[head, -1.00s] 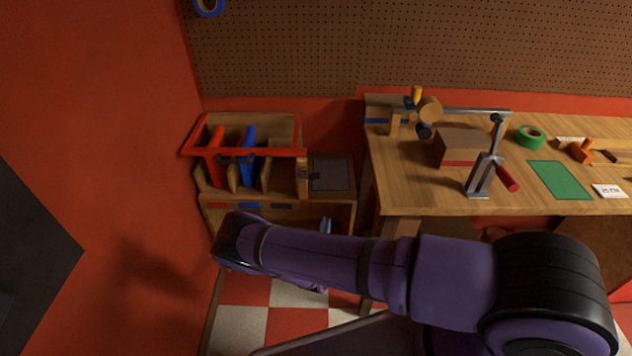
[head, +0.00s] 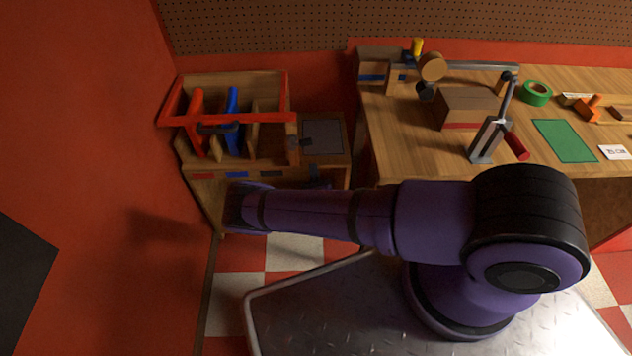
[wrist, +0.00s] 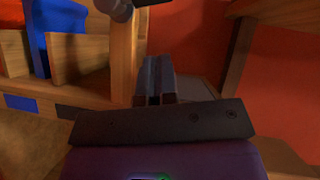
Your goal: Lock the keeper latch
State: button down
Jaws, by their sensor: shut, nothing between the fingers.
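A wooden rack has a red keeper frame (head: 235,121) across its top. A small dark fitting, apparently the latch (head: 294,142), is on the wooden post at the rack's right front corner. In the wrist view a dark rounded part (wrist: 120,9) sits at the top of that post (wrist: 124,50); it appears to be the same latch, partly cut off by the picture edge. My gripper (wrist: 155,82) is shut and empty, below and slightly right of this part, with no contact visible. In the head view my arm hides most of the gripper. I cannot tell the latch's state.
Red (head: 196,122) and blue (head: 232,115) pieces stand between wooden dividers in the rack. A dark panel (head: 323,136) lies right of the post. The workbench (head: 400,150) stands further right, with a toggle clamp (head: 492,132) on it. A red wall is at left.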

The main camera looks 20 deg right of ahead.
aim_at(303, 143)
jog(key=shift+w+a+r, duration=0.1)
jog(key=shift+w+r, duration=0.4)
jog(key=shift+r, duration=0.35)
jog(key=shift+w+a+r, duration=0.1)
jog(key=shift+w+r, duration=0.35)
jog(key=shift+r, duration=0.35)
jog(key=shift+w+a+r, duration=0.1)
jog(key=shift+w+r, duration=0.4)
jog(key=shift+r, duration=0.35)
